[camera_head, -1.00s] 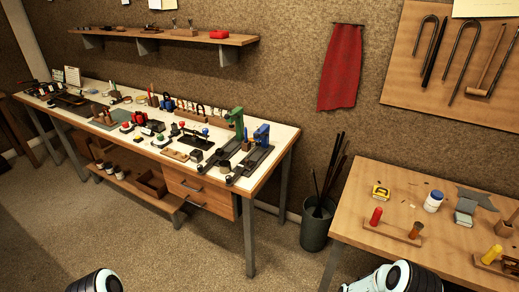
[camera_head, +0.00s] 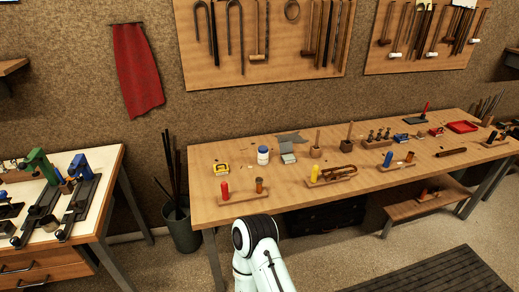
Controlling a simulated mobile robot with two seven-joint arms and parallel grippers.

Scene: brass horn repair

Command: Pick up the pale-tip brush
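I cannot make out for certain which item is the pale-tip brush. On the wooden bench (camera_head: 300,190) in the head view, upright handled items stand in wooden holders. A red one (camera_head: 224,190) and a brown one (camera_head: 259,185) share the front left holder. One of my arms shows at the bottom centre, in front of the bench. No gripper fingers are in view.
A dark bin (camera_head: 183,230) with long rods stands between this bench and the white-topped bench (camera_head: 112,165) at left. A white jar (camera_head: 263,155) and a yellow box (camera_head: 221,169) sit on the wooden bench. A dark mat (camera_head: 430,275) lies on the floor at right.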

